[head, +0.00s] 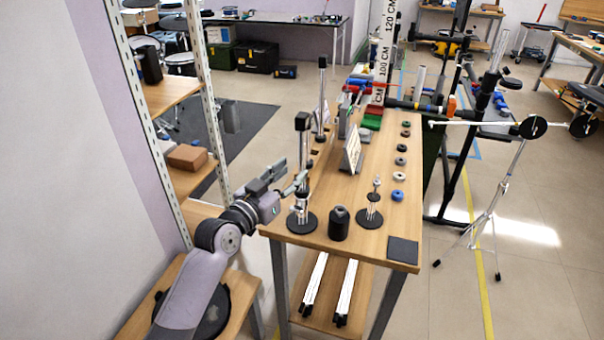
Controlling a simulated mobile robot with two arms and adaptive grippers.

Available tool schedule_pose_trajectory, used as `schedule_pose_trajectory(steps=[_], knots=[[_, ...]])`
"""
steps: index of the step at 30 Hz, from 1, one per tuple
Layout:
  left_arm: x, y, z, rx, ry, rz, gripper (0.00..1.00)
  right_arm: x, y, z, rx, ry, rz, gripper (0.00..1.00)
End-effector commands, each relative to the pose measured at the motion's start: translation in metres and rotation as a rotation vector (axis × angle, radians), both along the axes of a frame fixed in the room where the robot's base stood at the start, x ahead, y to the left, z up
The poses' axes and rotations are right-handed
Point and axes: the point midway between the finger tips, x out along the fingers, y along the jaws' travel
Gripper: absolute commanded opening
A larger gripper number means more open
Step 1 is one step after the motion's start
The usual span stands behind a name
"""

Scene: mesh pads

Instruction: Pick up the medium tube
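Several upright posts stand on the wooden table, and I cannot tell for sure which one is the medium tube. A metal post with a black top (302,122) rises from a round black base (303,224) at the near left. A shorter metal post (376,198) stands on a round base to its right. A taller post (322,90) stands farther back. My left gripper (292,176) is at the table's left edge, beside the near left post. Its two fingers are apart and nothing shows between them. My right gripper is not in view.
A black cylinder (339,224) stands between the two near bases. A row of small rings (400,161) and a dark square pad (403,250) lie along the right side. An upright panel (352,152) stands mid-table. Two white bars (346,288) lie on the lower shelf.

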Motion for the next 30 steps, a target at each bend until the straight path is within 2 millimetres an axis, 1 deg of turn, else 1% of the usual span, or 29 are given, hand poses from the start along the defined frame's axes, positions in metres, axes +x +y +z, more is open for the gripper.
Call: schedule_pose_trajectory(steps=[5,10,12,15,23,30], knots=[[0.01,-0.006,-0.002,-0.001,-0.001,0.0,0.39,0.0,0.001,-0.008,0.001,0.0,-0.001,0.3],[0.031,-0.019,-0.009,-0.002,0.0,-0.001,0.39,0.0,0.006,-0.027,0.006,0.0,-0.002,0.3],[0.039,-0.024,-0.007,-0.001,0.0,-0.001,0.39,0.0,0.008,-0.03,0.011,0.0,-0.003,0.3],[0.046,-0.028,-0.006,0.0,0.0,0.0,0.39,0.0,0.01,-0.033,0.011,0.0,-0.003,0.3],[0.048,-0.029,-0.004,0.001,0.001,0.0,0.39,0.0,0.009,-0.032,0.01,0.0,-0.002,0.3],[0.048,-0.029,-0.005,0.001,0.001,0.0,0.23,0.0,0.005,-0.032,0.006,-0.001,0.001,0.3]])
